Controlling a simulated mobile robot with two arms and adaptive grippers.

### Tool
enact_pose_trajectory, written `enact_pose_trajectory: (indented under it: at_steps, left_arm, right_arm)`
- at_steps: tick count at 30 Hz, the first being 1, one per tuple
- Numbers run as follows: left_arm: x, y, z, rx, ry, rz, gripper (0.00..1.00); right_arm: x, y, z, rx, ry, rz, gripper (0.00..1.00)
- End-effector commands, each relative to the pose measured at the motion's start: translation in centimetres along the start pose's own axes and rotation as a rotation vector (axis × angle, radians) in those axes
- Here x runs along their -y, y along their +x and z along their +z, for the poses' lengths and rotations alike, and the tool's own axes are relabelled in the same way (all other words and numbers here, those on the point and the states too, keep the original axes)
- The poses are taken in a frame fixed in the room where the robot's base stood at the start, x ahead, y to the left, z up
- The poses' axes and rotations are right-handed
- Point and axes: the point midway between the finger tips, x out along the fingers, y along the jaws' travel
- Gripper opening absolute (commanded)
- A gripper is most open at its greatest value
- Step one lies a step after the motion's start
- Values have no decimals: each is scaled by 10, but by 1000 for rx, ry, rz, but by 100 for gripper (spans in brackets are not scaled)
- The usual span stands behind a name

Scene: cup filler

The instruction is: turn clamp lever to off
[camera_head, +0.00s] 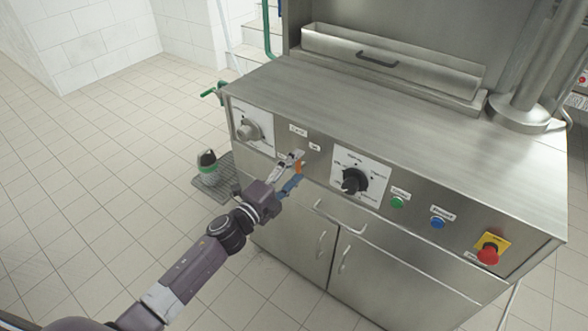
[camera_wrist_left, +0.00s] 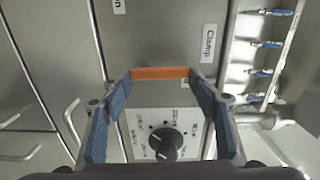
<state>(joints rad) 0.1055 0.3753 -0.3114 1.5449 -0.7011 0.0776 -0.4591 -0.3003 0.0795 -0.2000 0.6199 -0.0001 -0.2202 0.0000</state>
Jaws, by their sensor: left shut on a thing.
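The clamp lever (camera_head: 298,167) is a small orange bar on the steel front panel, below the "Clamp" label (camera_head: 298,130). My left gripper (camera_head: 296,170) reaches it from the lower left, with a finger on each side. In the left wrist view, the orange lever (camera_wrist_left: 160,73) spans the gap between the blue-padded fingers of my left gripper (camera_wrist_left: 161,76), which are shut on its ends. The "Clamp" label (camera_wrist_left: 208,43) is right of it there, and the "On" label (camera_wrist_left: 118,6) is at the top. The lever's pivot cannot be made out. My right gripper is not in view.
A black rotary knob (camera_head: 355,180) sits right of the lever, a grey knob (camera_head: 249,130) left of it. Green (camera_head: 398,202) and blue (camera_head: 437,223) buttons and a red emergency stop (camera_head: 488,253) are further right. A cabinet handle (camera_head: 338,217) protrudes below.

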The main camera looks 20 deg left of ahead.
Motion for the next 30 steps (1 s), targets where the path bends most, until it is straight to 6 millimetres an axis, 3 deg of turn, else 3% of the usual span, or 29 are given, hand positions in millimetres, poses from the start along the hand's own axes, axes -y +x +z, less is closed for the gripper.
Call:
enact_pose_trajectory:
  at_steps: [18,19,21,23,30]
  left_arm:
    - [-1,0,-1,-1,43,2,30]
    - [-1,0,-1,-1,43,2,58]
    - [-1,0,-1,-1,42,2,66]
    - [-1,0,-1,-1,41,2,72]
    - [-1,0,-1,0,39,1,72]
  right_arm:
    - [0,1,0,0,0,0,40]
    - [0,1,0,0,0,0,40]
    - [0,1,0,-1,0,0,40]
    - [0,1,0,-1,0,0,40]
    - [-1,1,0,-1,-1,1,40]
